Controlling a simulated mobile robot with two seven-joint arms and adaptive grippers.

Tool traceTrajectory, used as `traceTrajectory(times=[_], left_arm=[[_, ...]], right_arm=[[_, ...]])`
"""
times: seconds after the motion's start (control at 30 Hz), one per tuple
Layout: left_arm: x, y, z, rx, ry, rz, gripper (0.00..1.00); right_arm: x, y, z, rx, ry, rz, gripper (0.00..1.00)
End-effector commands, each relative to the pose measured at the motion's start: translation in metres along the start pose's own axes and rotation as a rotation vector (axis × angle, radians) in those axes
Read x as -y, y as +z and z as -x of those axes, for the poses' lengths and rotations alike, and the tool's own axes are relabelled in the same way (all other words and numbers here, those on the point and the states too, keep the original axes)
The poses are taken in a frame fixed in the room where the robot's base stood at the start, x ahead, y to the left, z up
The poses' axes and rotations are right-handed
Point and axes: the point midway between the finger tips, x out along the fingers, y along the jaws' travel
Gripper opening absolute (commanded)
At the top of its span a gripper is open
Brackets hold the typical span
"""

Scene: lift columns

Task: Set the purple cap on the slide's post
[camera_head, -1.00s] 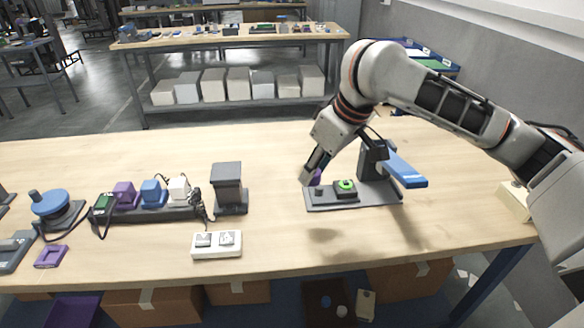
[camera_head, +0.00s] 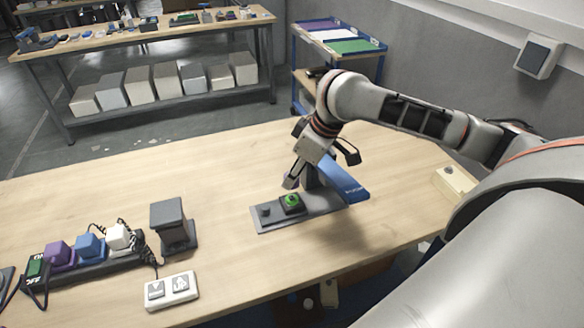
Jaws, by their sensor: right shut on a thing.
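My right gripper (camera_head: 300,175) reaches down from the right, over the back of a grey base plate (camera_head: 325,207). It is shut, with its lower finger just behind a black block with a green ring (camera_head: 291,200). The purple cap is hidden now; a purple piece showed at the fingertips earlier. A short dark knob (camera_head: 265,211) stands on the plate's left end. I cannot tell which part is the slide's post. My left gripper is out of view.
A dark column (camera_head: 173,226) stands to the left, with a white two-button box (camera_head: 171,291) in front. A strip with purple, blue and white blocks (camera_head: 90,262) lies further left. Bare tabletop lies behind the column.

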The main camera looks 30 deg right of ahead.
Motion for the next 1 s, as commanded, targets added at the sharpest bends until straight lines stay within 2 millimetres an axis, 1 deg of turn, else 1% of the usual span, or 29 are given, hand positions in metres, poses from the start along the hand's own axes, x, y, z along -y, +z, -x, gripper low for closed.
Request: traceTrajectory(times=[0.2, 0.43, 0.63, 1.0], left_arm=[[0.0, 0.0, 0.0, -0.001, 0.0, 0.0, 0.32], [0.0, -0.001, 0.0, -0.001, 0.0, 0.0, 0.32], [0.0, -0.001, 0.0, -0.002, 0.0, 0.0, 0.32], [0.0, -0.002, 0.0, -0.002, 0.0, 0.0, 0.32]], right_arm=[[0.001, 0.008, -0.019, 0.002, -0.002, -0.002, 0.12], [0.0, 0.013, -0.033, 0.001, 0.0, -0.001, 0.12], [0.0, 0.015, -0.037, 0.0, -0.001, 0.0, 0.12], [0.0, 0.015, -0.038, 0.0, 0.0, 0.0, 0.12]])
